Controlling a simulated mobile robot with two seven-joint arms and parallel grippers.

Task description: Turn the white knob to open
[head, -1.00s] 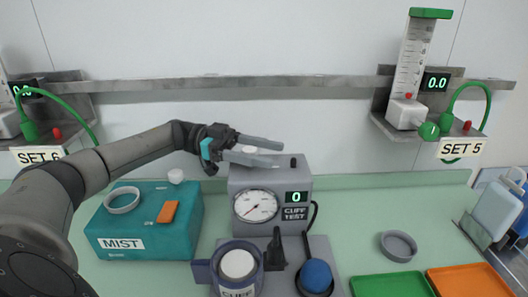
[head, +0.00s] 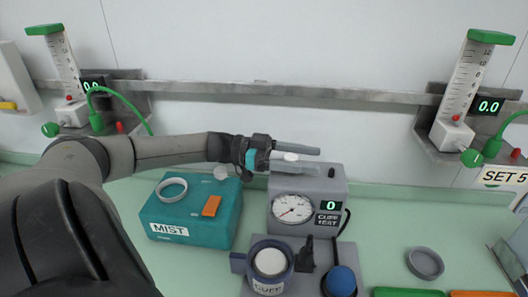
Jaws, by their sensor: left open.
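The grey cuff test box (head: 333,187) stands at the back of the bench, with a round dial (head: 292,209) and a small display reading 0 on its front. A white knob (head: 291,157) shows at its top, between the fingers of my left gripper (head: 317,160). The gripper is open and reaches in from the left over the box top. The fingers partly hide the knob, and I cannot tell whether they touch it. My right gripper is not in view.
A dark cuff holder (head: 269,287) with a white top and a blue ball (head: 341,280) stand in front of the box. A grey ring dish (head: 425,263) lies to the right. Flowmeters hang on the wall rail (head: 270,90) at both sides.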

